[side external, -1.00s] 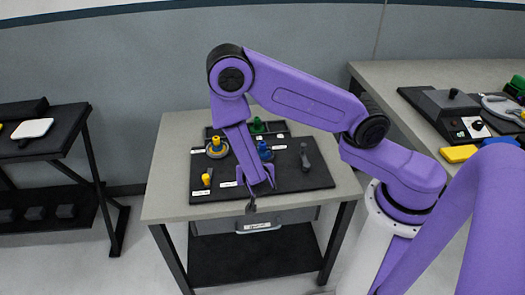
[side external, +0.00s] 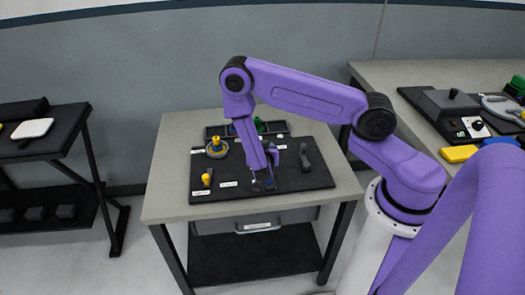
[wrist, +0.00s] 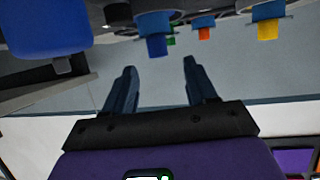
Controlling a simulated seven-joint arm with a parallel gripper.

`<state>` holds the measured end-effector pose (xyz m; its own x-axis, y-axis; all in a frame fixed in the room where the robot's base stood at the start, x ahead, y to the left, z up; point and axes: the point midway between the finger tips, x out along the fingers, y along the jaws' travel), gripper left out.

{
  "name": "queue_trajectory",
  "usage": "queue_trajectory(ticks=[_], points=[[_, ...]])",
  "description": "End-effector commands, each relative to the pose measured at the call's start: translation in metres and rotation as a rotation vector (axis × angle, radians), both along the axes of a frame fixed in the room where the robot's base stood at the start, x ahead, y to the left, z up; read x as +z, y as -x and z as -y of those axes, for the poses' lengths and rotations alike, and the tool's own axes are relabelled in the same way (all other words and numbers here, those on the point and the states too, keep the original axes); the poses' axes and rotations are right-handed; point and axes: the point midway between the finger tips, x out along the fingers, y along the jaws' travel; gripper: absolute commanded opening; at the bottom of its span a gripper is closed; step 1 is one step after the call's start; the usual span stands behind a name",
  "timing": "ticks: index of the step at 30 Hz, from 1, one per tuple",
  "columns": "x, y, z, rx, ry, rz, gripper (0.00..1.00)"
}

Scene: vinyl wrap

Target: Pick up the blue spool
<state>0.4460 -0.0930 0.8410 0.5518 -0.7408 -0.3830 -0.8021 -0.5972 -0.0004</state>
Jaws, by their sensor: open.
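The blue spool (wrist: 156,38) shows at the top of the wrist view, beyond my fingertips and roughly between them sideways. In the side view it is largely hidden behind my arm on the black mat (side external: 235,187). My gripper (side external: 264,184) is near the front part of the mat. In the wrist view its two dark fingers (wrist: 158,75) are spread apart, with nothing between them. The spool is apart from the fingers.
A yellow-topped spool (side external: 216,147) stands at the mat's left, with a small yellow piece (side external: 206,180) nearer. A green spool (side external: 259,125) stands behind. A dark handle-shaped tool (side external: 305,158) lies at the right. A large blue object (wrist: 48,28) fills the wrist view's upper left.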

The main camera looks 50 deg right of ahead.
Motion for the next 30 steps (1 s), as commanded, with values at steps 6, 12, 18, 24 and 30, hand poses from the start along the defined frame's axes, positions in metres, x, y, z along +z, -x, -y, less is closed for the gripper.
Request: queue_trajectory(ticks=[6,12,18,24,30], points=[[-0.005,-0.007,0.011,-0.002,0.0,-0.001,0.57],[-0.017,-0.02,0.032,-0.004,0.001,0.001,0.57],[-0.023,-0.031,0.044,-0.001,0.0,0.0,0.57],[-0.024,-0.031,0.045,0.0,0.001,-0.001,0.57],[-0.024,-0.031,0.045,0.0,0.0,-0.001,0.08]])
